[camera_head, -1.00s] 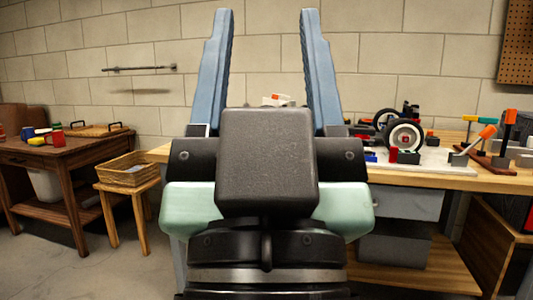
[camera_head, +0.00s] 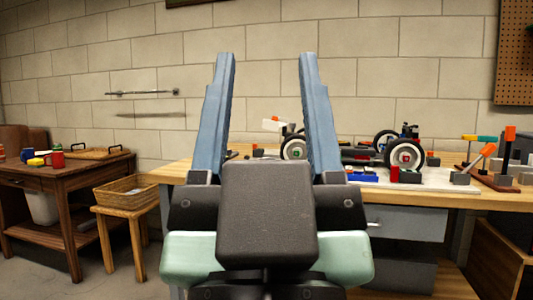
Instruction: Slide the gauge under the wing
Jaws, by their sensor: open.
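My gripper (camera_head: 267,58) is open and empty, its two blue fingers pointing up and spread wide in front of the workbench. A racecar (camera_head: 362,152) with black tyres and white hubs stands on the bench, right of and behind the fingers, on a pale board. The right finger hides part of the car. I cannot make out the gauge for certain.
The wooden workbench (camera_head: 455,200) has a rack of orange-handled tools (camera_head: 500,165) at its right. A small stool with a wicker basket (camera_head: 130,188) stands at left, beside a dark table (camera_head: 60,175) with mugs and a tray.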

